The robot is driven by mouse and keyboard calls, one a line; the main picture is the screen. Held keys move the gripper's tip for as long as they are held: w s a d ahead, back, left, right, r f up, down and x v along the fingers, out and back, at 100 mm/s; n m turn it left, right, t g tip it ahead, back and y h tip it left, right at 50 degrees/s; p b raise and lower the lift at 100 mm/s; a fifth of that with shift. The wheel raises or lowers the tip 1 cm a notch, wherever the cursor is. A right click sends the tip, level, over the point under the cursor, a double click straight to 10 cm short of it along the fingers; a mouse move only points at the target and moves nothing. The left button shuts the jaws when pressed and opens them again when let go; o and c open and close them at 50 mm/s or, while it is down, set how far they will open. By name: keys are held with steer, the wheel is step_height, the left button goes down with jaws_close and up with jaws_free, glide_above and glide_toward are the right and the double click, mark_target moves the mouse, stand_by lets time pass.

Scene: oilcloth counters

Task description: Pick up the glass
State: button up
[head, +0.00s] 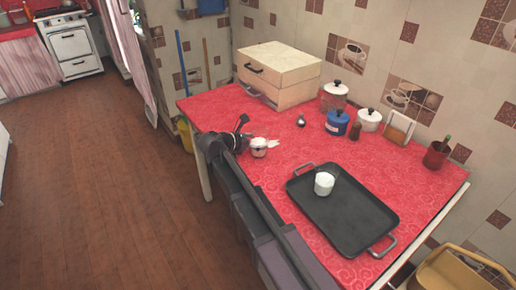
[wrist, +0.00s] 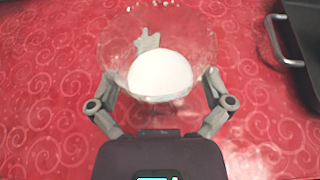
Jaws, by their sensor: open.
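The glass (wrist: 117,45) is clear, with a wide round rim and a white rounded mass inside it. In the wrist view it sits between the two fingers of my gripper (wrist: 160,88), which are spread on its left and right sides. I cannot tell whether the fingers touch it. In the head view the glass (head: 259,148) is a small pale shape on the red counter, just right of my gripper (head: 242,138). Its base is mostly hidden in the wrist view.
A black tray (head: 345,222) with a white cup (head: 324,183) lies right of the glass; its handle (wrist: 282,45) shows in the wrist view. A box (head: 280,70), jars (head: 337,122) and a red pot (head: 437,153) stand along the back. The red cloth (head: 225,115) has bare room left.

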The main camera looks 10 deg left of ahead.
mark_target(266, 132)
steer(key=shift+w+d+f, duration=0.15)
steer(key=shift+w+d, duration=0.15)
steer(key=shift+w, duration=0.05)
stand_by(0.3)
steer(key=c, duration=1)
steer(key=shift+r+p, duration=0.35)
steer(key=shift+r, duration=0.05)
steer(key=shift+r+p, duration=1.5)
steer(key=shift+p, duration=0.05)
steer(key=shift+s+a+r+p, duration=0.2)
steer(key=shift+s+a, duration=0.1)
steer(key=shift+s, duration=2.3)
steer(key=shift+s+a+r+p, duration=0.2)
steer(key=shift+s+a, duration=0.15)
steer(key=shift+s, duration=2.3)
steer(key=shift+s+a+r+p, duration=0.2)
steer(key=shift+s+a, duration=0.1)
steer(key=shift+s, duration=2.3)
